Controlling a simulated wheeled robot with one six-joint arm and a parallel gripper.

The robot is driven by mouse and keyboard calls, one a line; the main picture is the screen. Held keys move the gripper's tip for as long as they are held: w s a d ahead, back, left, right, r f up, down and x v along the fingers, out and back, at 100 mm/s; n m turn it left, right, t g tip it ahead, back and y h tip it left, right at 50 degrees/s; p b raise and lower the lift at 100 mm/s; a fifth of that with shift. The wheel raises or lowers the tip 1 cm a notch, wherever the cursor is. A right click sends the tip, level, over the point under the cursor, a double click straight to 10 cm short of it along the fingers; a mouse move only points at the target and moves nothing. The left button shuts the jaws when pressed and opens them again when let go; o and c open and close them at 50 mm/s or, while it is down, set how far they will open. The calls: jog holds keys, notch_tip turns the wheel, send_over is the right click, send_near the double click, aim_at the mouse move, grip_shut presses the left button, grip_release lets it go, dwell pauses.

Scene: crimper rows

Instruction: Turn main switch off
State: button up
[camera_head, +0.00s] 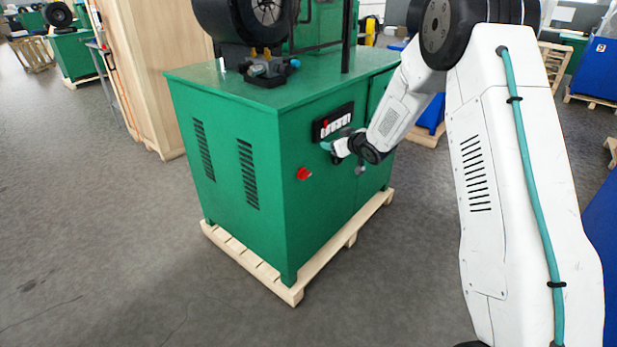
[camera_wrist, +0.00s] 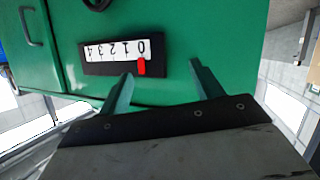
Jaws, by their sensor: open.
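A green machine cabinet (camera_head: 240,115) stands on a wooden pallet. A red round knob (camera_head: 304,174) sits on its front face near the left corner. Above and right of it is a black panel (camera_head: 321,132) with white labels and a red piece at its left end. In the wrist view this panel (camera_wrist: 105,69) appears upside down, numbered 0 to 4, with a red lever (camera_wrist: 142,67) at the 0. My gripper (camera_wrist: 162,68) is open and empty, with its teal fingers apart around the lever's side of the panel. I cannot tell if they touch anything. The red knob is not seen in the wrist view.
A crimping machine with a big black round head (camera_head: 240,18) stands on the cabinet top. A tall wooden crate (camera_head: 140,75) is behind left. Blue bins (camera_head: 590,68) stand at the right. The floor (camera_head: 120,240) to the left is clear.

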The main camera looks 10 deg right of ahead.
notch_tip(320, 180, down, 8)
jog(key=w+a+n+y, duration=0.1)
jog(key=w+a+y, duration=0.1)
jog(key=y, duration=0.1)
jog(key=n+t+y, duration=0.1)
jog(key=y, duration=0.3)
send_near(308, 176)
jog(key=x, duration=0.9)
jog(key=shift+w+a+r, duration=0.15)
jog(key=shift+w+a, duration=0.1)
jog(key=c, duration=1)
